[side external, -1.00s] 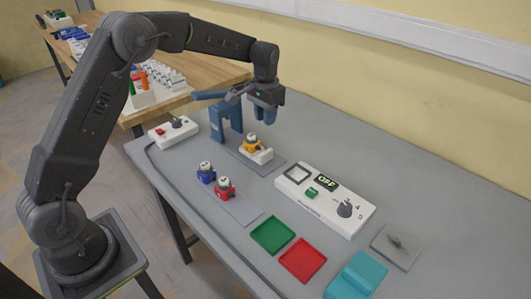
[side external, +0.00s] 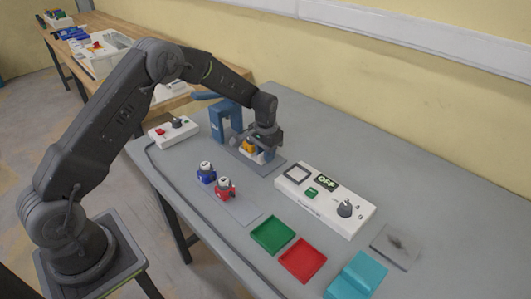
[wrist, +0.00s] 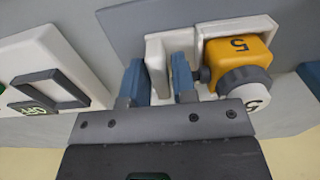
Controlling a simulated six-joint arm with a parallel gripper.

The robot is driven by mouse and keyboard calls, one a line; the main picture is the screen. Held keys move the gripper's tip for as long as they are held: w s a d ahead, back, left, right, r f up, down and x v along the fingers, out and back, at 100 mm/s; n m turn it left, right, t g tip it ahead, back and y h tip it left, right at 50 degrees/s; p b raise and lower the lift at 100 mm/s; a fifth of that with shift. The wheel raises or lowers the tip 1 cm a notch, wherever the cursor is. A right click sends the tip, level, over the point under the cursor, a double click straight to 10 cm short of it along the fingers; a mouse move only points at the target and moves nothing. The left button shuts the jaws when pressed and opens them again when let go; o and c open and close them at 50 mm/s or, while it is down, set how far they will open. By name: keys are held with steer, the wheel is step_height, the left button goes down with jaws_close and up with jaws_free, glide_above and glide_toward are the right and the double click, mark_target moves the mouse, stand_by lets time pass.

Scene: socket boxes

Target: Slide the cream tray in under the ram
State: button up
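The cream tray (wrist: 222,28) holds a yellow socket box marked 5, with a white-capped grey knob (wrist: 240,62). In the side view the box (side external: 249,147) sits in the tray on a dark grey plate, in front of the blue press (side external: 218,123). The press has a lever; its ram is not clearly visible. My gripper (wrist: 160,78) is down at the tray. Its two blue fingers stand on either side of the tray's upright cream tab (wrist: 157,62). I cannot tell whether both fingers press on it. My gripper (side external: 264,150) hides part of the tray in the side view.
A white panel reading OFF (side external: 325,198) stands right of the tray. A small control box (side external: 173,131) is left of the press. Blue (side external: 206,173) and red (side external: 225,188) boxes are in front. Green (side external: 273,235) and red (side external: 303,260) trays lie nearer the front edge.

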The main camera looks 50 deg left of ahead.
mark_target(248, 140)
jaws_close()
stand_by(0.3)
steer(key=shift+a, duration=0.1)
steer(key=a, duration=0.8)
steer(key=shift+a, duration=0.1)
jaws_free()
steer(key=shift+r, duration=0.15)
